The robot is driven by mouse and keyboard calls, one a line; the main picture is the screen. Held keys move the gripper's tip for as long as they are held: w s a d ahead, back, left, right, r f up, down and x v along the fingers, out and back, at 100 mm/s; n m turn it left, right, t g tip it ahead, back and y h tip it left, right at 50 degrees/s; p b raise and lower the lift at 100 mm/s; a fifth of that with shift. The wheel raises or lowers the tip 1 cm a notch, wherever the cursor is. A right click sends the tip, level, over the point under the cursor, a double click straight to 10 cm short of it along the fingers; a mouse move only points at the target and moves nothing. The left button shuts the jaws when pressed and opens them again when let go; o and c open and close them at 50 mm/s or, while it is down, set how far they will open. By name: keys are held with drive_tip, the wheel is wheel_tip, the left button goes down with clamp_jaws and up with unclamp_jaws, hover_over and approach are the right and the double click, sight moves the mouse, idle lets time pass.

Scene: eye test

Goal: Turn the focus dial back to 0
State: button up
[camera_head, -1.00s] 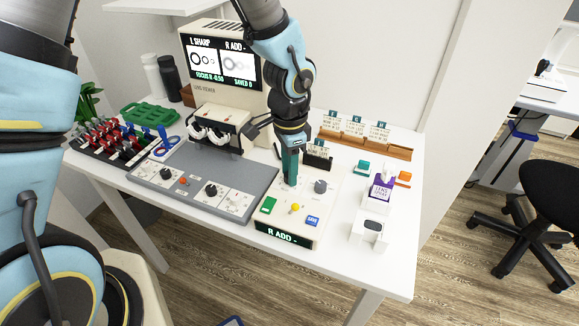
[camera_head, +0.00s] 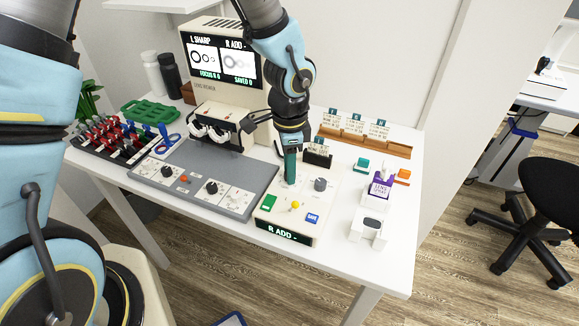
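The lens viewer's screen (camera_head: 222,60) reads "L SHARP" on the left and "R ADD -" on the right. Its bottom line seems to read "FOCUS R 0" and "SAVED 0"; the small digits are hard to read. The cream control box (camera_head: 268,219) shows "R ADD -" on its front. My gripper (camera_head: 290,182) points straight down at the back left of this box, left of a grey knob (camera_head: 320,184). Its fingers hide whatever is under them, so the focus dial is not clearly seen. I cannot tell whether the fingers are open or closed on it.
The box also has a green button (camera_head: 269,202), a yellow knob (camera_head: 295,205) and a blue button (camera_head: 312,218). Left of it lies a grey panel (camera_head: 228,218) with black dials. A purple-and-white lens spray (camera_head: 381,187) and a white holder (camera_head: 368,228) stand right.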

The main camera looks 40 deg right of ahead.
drive_tip(key=o, duration=0.4)
drive_tip(key=shift+r, duration=0.1)
wheel_tip(320, 180, up, 11)
drive_tip(key=shift+f+b, duration=0.15)
drive_tip(key=shift+b, duration=0.25)
idle(0.4)
